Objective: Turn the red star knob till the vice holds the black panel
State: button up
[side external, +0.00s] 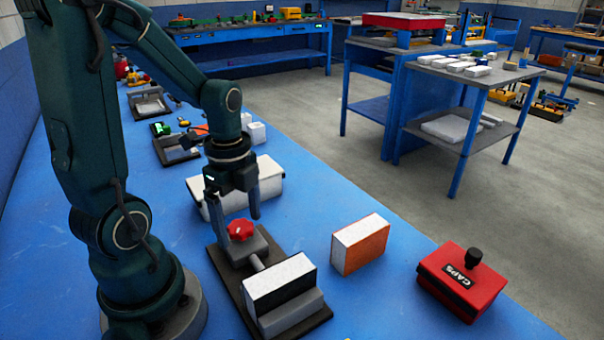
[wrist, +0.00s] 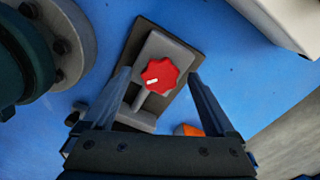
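The red star knob (side external: 240,229) sits on the grey vice (side external: 245,247), which stands on a dark base plate (side external: 213,253) on the blue bench. The black panel (side external: 284,290), a white block with a black side face, stands upright at the vice's near end by the grey jaw. I cannot tell whether the jaws touch it. My gripper (side external: 238,220) is open and points down over the knob. In the wrist view the knob (wrist: 160,76) lies between the two spread fingers (wrist: 159,88), with gaps on both sides. The panel is mostly hidden there by my gripper.
An orange-sided white block (side external: 362,244) stands right of the vice. A red CAPS box (side external: 463,281) with a black knob is farther right. A white case (side external: 268,180) lies behind the gripper, with small trays and tools beyond. Bare bench lies between these things.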

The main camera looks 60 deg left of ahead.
aim_at(241, 227)
jog(key=shift+r, duration=2.6)
jog(key=shift+d, duration=0.15)
jog(key=s+d+r+n+t, duration=0.1)
jog(key=d+r+n+t, duration=0.4)
jog(key=d+n, duration=0.4)
jog(key=n, duration=0.4)
jog(key=shift+d+t, duration=0.15)
jog(key=shift+t, duration=0.15)
jog(key=shift+s, duration=0.1)
